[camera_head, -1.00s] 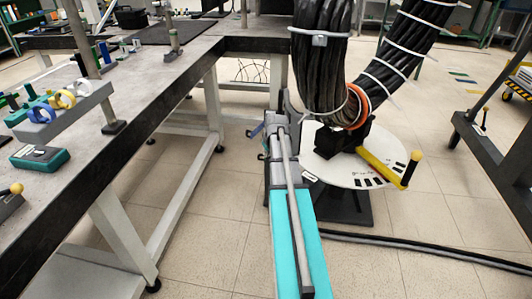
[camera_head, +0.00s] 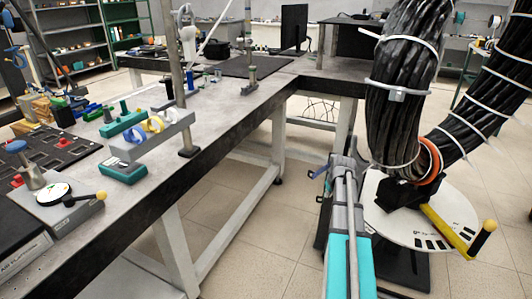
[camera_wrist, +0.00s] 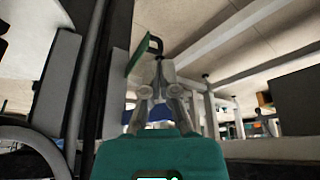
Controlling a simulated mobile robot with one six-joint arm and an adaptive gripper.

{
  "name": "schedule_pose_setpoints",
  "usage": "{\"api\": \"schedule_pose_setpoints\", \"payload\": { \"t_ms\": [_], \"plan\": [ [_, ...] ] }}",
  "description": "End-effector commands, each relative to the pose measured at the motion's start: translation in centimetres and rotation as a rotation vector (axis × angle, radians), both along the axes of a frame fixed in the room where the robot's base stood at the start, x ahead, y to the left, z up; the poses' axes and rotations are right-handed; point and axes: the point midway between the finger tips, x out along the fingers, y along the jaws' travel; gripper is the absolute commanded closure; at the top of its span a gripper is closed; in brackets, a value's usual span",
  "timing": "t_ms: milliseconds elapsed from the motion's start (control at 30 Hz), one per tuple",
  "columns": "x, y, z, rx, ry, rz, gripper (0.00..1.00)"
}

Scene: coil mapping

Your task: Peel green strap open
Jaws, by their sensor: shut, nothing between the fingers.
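A flat green strip (camera_wrist: 138,54) stands out near the tips of my gripper (camera_wrist: 158,66) in the wrist view. It looks like the green strap, but its ends and what it is fixed to are unclear. My gripper is shut with nothing between the fingers. The strip is just left of the fingertips; I cannot tell whether they touch. In the head view, a thick black cable bundle (camera_head: 396,105) with white ties rises beside my arm. No green strap is discernible on it there, and my fingertips are hidden.
A round white turntable (camera_head: 455,212) with a yellow-handled lever (camera_head: 448,230) stands under the bundle. A long grey workbench (camera_head: 225,105) on the left holds a ring holder (camera_head: 150,138) and a dial device (camera_head: 55,205). Open tiled floor (camera_head: 275,255) lies between bench and turntable.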

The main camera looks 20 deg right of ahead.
Motion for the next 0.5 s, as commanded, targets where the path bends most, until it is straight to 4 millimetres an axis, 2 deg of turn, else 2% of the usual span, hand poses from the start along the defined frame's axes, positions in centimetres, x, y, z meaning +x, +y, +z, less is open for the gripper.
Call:
{"api": "schedule_pose_setpoints", "payload": {
  "t_ms": [267, 367, 500],
  "plan": [
    [0.1, 0.9, 0.0, 0.004, 0.005, 0.004, 1.0],
    [0.2, 2.5, -0.1, 0.01, 0.015, 0.014, 1.0],
    [0.4, 6.0, -0.2, 0.023, 0.037, 0.033, 1.0]
  ]
}}
